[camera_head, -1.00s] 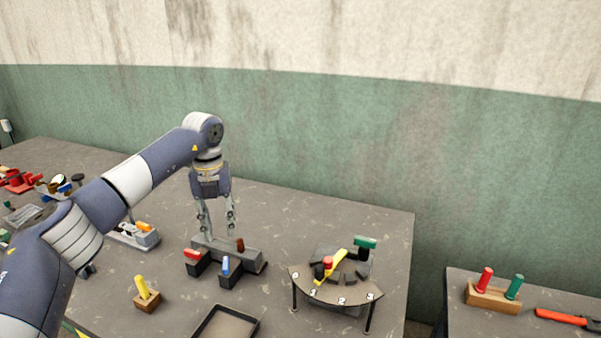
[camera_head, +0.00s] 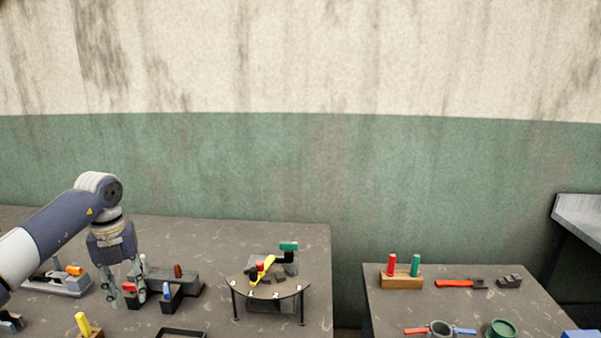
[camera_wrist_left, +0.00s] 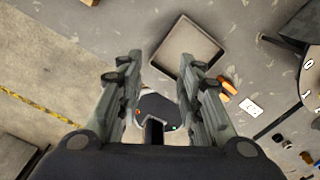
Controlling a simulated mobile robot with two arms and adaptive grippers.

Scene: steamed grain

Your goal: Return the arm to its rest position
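My left arm (camera_head: 48,232) comes in from the left in the head view and bends down at the wrist. My left gripper (camera_head: 127,303) points down over the large grey table, in front of a dark block with a red peg (camera_head: 129,287). In the left wrist view, the two fingers of the gripper (camera_wrist_left: 157,88) are apart with nothing held between them. My right gripper is in neither view.
A dark tray (camera_head: 182,333) lies at the table's front, also in the left wrist view (camera_wrist_left: 208,34). A curved stand with numbers (camera_head: 265,287) and a yellow lever stands right. A gap separates the right table (camera_head: 385,310), with red and green pegs (camera_head: 403,283).

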